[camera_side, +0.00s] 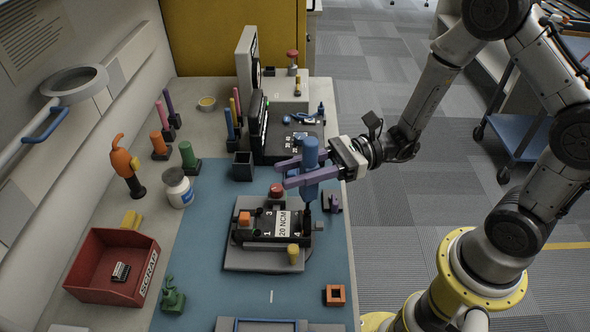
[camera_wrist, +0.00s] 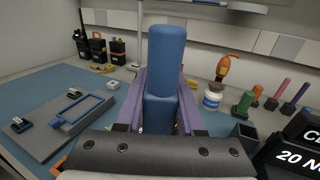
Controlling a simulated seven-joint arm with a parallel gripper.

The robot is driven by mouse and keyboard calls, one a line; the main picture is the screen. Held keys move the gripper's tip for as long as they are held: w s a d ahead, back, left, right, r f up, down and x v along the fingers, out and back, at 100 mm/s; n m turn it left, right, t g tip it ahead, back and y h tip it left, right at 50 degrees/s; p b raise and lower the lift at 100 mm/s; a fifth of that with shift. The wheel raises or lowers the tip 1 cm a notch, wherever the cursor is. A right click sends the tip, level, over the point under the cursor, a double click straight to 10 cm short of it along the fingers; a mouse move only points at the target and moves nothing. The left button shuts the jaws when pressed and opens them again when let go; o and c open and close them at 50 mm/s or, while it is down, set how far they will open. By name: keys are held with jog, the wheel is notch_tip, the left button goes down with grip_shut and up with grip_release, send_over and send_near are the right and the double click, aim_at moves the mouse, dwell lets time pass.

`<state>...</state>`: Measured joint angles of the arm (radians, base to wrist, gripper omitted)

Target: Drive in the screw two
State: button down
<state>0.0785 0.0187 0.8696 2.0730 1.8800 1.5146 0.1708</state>
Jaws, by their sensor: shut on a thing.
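My gripper (camera_side: 285,173) is shut on a blue driver (camera_side: 310,150), which stands roughly upright between the purple fingers. The driver also fills the middle of the wrist view (camera_wrist: 166,50). Below it, in the side view, a black radio housing (camera_side: 265,224) lies in a grey fixture (camera_side: 262,262).
A red scrap bin (camera_side: 112,268) and a white jar (camera_side: 178,188) stand left. The blue mat's front is mostly clear.

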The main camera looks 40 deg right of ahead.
jog(key=shift+f, duration=0.7)
dwell(1.9)
jog(key=shift+r, duration=2.55)
